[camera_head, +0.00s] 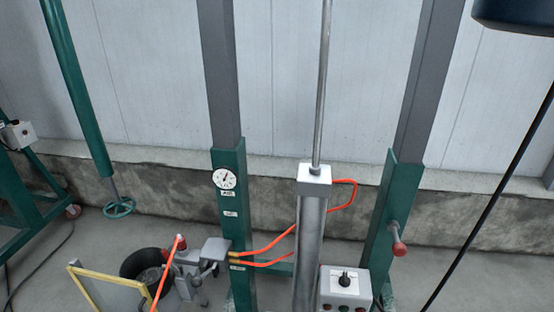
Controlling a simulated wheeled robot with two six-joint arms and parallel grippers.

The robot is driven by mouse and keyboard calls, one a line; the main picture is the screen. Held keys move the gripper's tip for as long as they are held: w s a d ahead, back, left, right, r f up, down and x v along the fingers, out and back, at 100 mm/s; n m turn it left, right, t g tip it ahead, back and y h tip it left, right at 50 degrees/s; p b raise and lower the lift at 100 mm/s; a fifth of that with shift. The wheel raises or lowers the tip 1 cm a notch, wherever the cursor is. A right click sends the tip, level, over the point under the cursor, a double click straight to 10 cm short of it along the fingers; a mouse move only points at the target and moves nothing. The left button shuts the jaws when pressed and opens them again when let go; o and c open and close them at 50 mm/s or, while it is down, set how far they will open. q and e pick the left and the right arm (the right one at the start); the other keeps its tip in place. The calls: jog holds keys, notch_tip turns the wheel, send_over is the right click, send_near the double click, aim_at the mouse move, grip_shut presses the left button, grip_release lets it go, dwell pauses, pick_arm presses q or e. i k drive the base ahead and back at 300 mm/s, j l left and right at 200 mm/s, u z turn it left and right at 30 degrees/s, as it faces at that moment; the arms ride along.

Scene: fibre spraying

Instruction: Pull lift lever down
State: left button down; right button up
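A short lever with a red grip (399,248) sticks out from the right green post (385,228); its metal rod runs up to the post and the red end hangs low. A second red-topped handle (181,243) stands on a grey valve block (214,250) beside the left green post (229,205). I cannot tell from the picture which of the two is the lift lever. Neither of my grippers is in view, and nothing touches either handle.
A grey lift cylinder (309,235) with a long rod (323,80) stands between the posts, with orange hoses (268,246) beside it. A control box (345,286) sits low in front. A yellow frame (84,289) and a black wheel (144,264) are at lower left.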

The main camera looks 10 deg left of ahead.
aim_at(196, 280)
jog(key=u, duration=1)
